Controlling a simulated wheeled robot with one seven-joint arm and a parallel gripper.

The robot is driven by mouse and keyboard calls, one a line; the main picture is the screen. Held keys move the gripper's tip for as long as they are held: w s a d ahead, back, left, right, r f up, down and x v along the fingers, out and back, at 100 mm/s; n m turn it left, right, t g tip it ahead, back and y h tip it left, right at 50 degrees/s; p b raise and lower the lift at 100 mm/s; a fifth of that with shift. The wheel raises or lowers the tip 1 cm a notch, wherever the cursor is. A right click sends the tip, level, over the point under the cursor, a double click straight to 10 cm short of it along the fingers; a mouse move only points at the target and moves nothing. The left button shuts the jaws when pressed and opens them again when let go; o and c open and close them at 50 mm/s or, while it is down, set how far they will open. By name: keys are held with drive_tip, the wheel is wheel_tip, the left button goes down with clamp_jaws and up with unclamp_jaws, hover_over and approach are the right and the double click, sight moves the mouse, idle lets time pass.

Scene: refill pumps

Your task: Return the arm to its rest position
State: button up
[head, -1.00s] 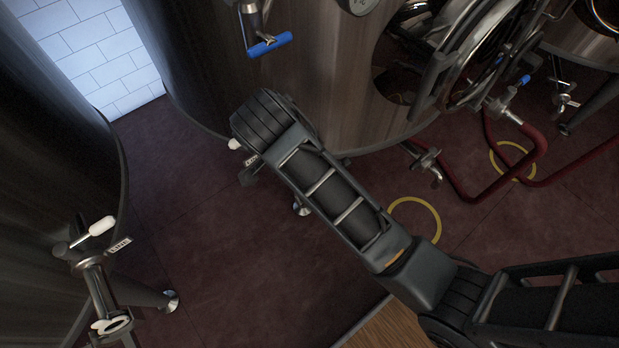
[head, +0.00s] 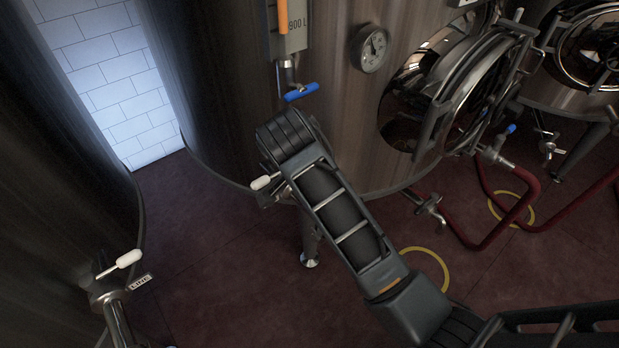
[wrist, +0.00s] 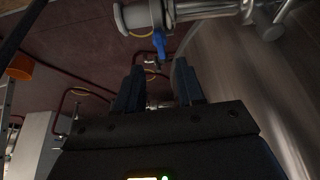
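My arm (head: 340,212) reaches from the lower right of the head view up toward the tall middle tank. Its dark rounded far part (head: 285,135) shows in front of the tank's lower wall. My gripper is hidden in the head view. In the wrist view my gripper (wrist: 158,78) shows two dark fingers standing apart. Nothing is held between them. A metal valve with a blue handle (wrist: 159,46) shows beyond the fingertips; I cannot tell how far off it is.
The middle tank (head: 230,110) bears a blue-handled tap (head: 301,92), a gauge (head: 369,48) and a round hatch (head: 425,95). A white-handled valve (head: 128,259) is at lower left. Red hoses (head: 450,234) and yellow rings (head: 428,253) lie on the floor. Open floor (head: 215,250) shows between the tanks.

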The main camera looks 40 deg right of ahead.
drive_tip(key=s+a+f+n+t+y, duration=0.1)
drive_tip(key=s+a+f+n+t, duration=0.3)
drive_tip(key=s, duration=0.4)
drive_tip(key=s+a+f+n+t+y, duration=0.2)
drive_tip(key=s+a+f+n+t, duration=0.15)
drive_tip(key=s+f+n, duration=0.35)
drive_tip(key=s+a+r+n+t+y+b, duration=0.1)
drive_tip(key=s+r+n+t, duration=0.5)
drive_tip(key=s+r, duration=1.1)
wheel_tip(320, 180, up, 3)
drive_tip(key=shift+s+t+y, duration=0.25)
drive_tip(key=shift+t+y, duration=0.05)
drive_tip(key=shift+t, duration=0.25)
